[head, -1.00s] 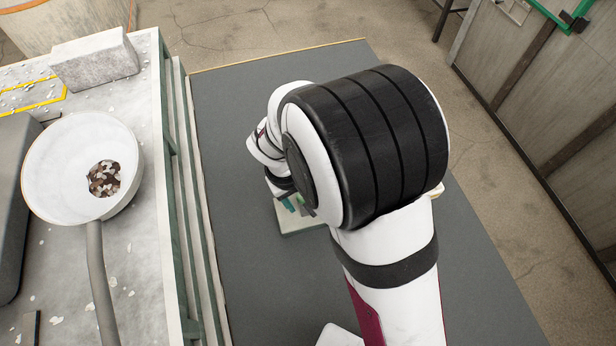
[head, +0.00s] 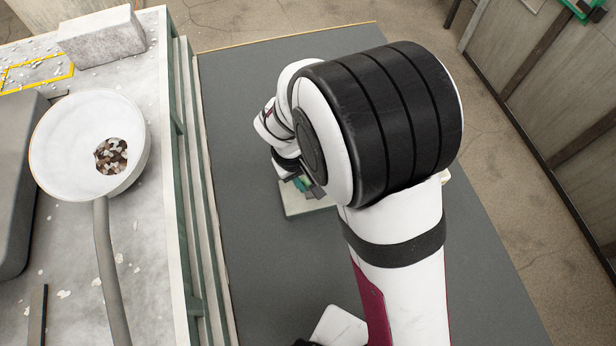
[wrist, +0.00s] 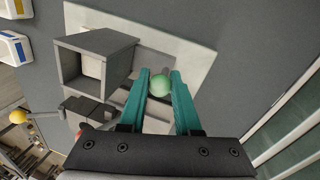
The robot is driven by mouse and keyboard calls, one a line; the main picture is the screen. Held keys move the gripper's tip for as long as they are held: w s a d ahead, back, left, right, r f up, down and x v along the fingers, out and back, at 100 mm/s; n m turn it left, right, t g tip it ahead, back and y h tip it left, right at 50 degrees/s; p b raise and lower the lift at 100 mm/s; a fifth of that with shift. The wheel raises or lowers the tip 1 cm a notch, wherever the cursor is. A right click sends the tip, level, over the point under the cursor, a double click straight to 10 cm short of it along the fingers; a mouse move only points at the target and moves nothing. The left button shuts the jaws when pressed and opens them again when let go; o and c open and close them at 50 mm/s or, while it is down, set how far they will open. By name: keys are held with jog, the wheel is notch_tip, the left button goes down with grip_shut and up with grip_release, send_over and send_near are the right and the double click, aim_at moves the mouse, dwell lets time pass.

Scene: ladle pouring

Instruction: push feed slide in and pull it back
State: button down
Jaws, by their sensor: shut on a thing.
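My gripper (wrist: 160,88) has teal fingers, shut on a round green knob (wrist: 160,84) in the wrist view. The knob is beside a grey square hollow housing (wrist: 118,66), whose open end faces left. The housing stands on a pale base board (wrist: 196,48). The knob's connection to the feed slide is hidden by the fingers and cannot be made out. In the head view my gripper (head: 302,185) shows small and partly hidden under my arm, above the pale board (head: 305,210).
A white long-handled ladle pan (head: 60,140) holding brown and white bits is over the bench at left, beside a pale block (head: 102,37). In the wrist view, a yellow ball (wrist: 17,117) on a thin rod is at left. Grey mat (head: 240,110) surrounds the board.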

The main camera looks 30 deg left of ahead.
dwell(0.8)
jog(key=shift+s+a, duration=1.55)
jog(key=shift+a, duration=0.1)
jog(key=c, duration=0.6)
grip_release()
jog(key=r, duration=0.5)
jog(key=s+a+r, duration=0.1)
jog(key=r, duration=0.4)
jog(key=s+r, duration=0.1)
jog(key=r, duration=0.4)
jog(key=shift+s+a+r, duration=0.25)
jog(key=shift+a+r, duration=0.05)
jog(key=shift+a, duration=0.05)
